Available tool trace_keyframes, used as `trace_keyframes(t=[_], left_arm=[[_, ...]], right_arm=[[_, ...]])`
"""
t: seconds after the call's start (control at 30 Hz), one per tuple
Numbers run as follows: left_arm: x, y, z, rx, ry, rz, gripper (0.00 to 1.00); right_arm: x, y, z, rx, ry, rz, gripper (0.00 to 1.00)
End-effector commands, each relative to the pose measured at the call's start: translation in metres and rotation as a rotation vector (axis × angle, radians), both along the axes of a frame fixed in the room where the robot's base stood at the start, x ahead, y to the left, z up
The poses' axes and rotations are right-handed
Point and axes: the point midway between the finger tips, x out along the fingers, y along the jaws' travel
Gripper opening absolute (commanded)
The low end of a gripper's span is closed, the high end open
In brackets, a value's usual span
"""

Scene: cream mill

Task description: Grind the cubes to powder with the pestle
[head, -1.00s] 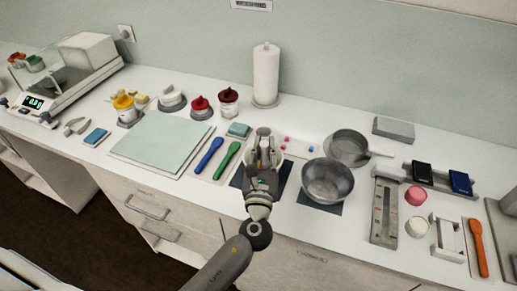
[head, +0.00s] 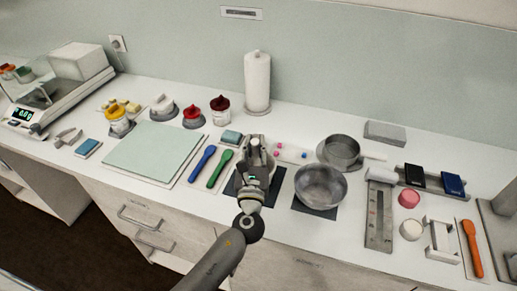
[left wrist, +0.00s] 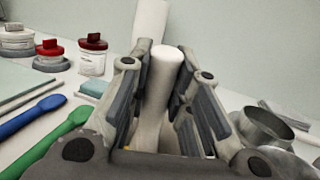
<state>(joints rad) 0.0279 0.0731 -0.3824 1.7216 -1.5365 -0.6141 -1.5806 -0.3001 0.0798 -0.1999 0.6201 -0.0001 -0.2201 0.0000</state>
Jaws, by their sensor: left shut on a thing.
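My left gripper (head: 256,148) is shut on the pestle. In the left wrist view the pestle is a pale, round-ended rod (left wrist: 160,95) standing between the two fingers. The gripper is over a dark mat (head: 278,185) in the middle of the counter; what lies directly under it, and the pestle's lower end, are hidden. My right gripper is not in view.
A metal bowl (head: 321,187) stands close right of the gripper, with a handled pan (head: 341,151) behind it. Blue (head: 202,163) and green (head: 220,169) spatulas lie close left. A paper roll (head: 257,82) stands behind. The pale board (head: 153,150) is bare.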

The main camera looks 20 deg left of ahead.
Motion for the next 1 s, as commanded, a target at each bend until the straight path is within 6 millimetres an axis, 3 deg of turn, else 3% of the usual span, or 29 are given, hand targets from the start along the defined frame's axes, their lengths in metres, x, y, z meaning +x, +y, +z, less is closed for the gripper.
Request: trace_keyframes(t=[0.3, 0.7, 1.0], left_arm=[[-0.009, 0.017, -0.003, 0.002, 0.009, 0.003, 0.0], [-0.027, 0.018, -0.002, 0.001, 0.008, 0.002, 0.0], [-0.029, 0.018, -0.001, 0.0, 0.006, 0.002, 0.0]], right_arm=[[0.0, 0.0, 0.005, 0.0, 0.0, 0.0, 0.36], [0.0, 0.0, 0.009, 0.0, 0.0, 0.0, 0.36], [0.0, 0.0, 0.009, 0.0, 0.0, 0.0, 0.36]])
